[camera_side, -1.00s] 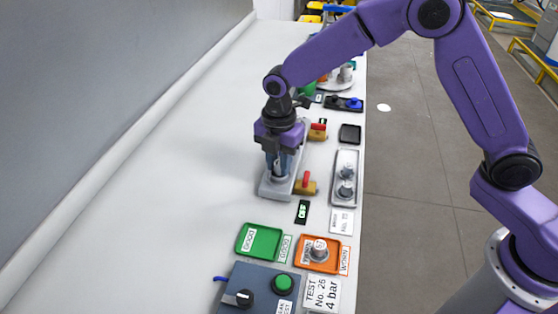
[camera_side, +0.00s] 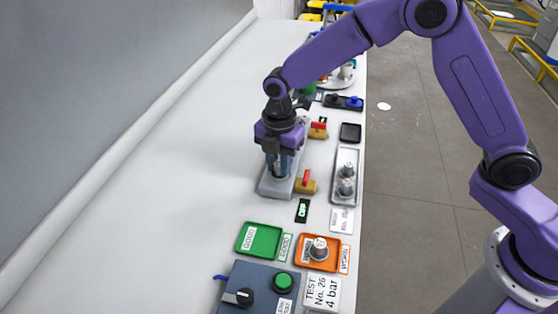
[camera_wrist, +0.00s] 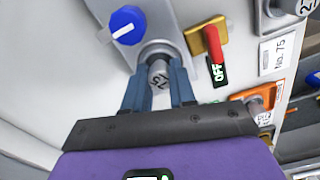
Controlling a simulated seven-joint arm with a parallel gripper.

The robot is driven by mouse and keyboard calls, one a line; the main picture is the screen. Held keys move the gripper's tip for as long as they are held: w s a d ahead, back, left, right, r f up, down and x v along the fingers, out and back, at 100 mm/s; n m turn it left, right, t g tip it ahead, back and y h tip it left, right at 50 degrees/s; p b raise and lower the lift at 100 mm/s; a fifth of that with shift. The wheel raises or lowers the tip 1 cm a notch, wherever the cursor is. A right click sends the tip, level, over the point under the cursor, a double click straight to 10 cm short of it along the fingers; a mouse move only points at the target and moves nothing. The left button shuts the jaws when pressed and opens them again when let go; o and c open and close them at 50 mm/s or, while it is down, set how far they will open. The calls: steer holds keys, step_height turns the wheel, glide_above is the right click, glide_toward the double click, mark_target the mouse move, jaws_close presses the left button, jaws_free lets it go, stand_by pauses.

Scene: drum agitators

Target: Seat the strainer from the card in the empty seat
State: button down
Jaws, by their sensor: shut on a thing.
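My gripper (camera_wrist: 160,92) is shut on a grey cylindrical strainer (camera_wrist: 158,75) with a dark number on its side, hard to read at this angle. In the wrist view the strainer stands in or just over the round seat on the grey block (camera_wrist: 178,20); I cannot tell whether it is fully down. In the side view my gripper (camera_side: 279,172) points down over the block's near part (camera_side: 268,189), and its fingers mostly hide the strainer. A white card (camera_side: 342,220) lies by the strainer tray; in the wrist view the card (camera_wrist: 280,52) reads No. 75.
A red-handled brass valve (camera_side: 306,183) juts from the block beside my gripper, with a blue knob (camera_wrist: 127,24) close by. A grey tray (camera_side: 346,155) holds strainers. An orange tray (camera_side: 303,264) holds another; a green tray (camera_side: 262,238) looks empty. The left bench is clear.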

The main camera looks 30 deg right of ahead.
stand_by(0.3)
steer(key=c, duration=0.8)
jaws_free()
steer(key=shift+c, duration=0.2)
steer(key=o, duration=0.3)
steer(key=shift+r, duration=0.15)
steer(key=shift+r, duration=3.6)
steer(key=shift+s, duration=0.1)
